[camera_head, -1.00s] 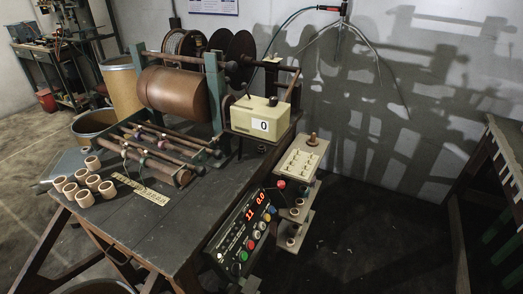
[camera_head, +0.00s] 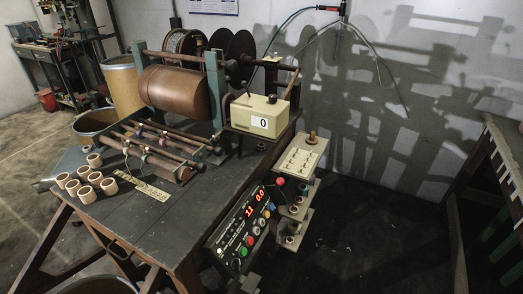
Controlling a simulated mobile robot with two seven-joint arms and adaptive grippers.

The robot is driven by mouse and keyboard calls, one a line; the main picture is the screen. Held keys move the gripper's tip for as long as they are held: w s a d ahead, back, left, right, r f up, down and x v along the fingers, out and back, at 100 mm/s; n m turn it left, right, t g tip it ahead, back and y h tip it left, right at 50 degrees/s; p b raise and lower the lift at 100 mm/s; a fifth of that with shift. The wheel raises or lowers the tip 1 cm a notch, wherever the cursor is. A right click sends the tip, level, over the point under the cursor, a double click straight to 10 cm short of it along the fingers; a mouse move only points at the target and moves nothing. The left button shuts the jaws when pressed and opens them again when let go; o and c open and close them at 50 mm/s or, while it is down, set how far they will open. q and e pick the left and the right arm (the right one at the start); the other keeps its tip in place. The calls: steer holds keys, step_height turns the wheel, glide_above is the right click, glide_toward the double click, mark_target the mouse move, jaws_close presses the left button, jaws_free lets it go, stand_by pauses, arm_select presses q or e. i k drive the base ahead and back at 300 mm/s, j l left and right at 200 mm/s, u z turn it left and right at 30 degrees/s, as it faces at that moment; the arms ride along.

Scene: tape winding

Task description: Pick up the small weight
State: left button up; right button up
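A stepped stand (camera_head: 302,160) is at the right side of the machine table. Small round pieces sit on its lower shelves: a dark greenish one (camera_head: 303,188), one on the middle shelf (camera_head: 295,209) and one on the bottom shelf (camera_head: 290,240). They may be weights, but they are too small to tell which is the small weight. A brown knob-like piece (camera_head: 312,136) stands at the stand's top back. Neither of my grippers is in view, so nothing is seen held.
The dark table (camera_head: 165,222) carries a brown drum (camera_head: 172,90), a cream counter box (camera_head: 257,116) reading 0, and several wooden rings (camera_head: 84,189) at the left. A control panel (camera_head: 243,227) with lit red digits is at the table's right edge. Open floor (camera_head: 370,240) lies right of the stand.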

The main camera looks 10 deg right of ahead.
mark_target(260, 146)
steer(key=k+j+u, duration=0.1)
steer(key=k+u, duration=0.2)
steer(key=k, duration=0.3)
steer(key=l+u, duration=0.1)
steer(key=u, duration=1.35)
steer(key=l, duration=0.95)
steer(key=k+l+u, duration=0.1)
steer(key=l, duration=0.9)
steer(key=k+l, duration=0.15)
steer(key=l, duration=0.8)
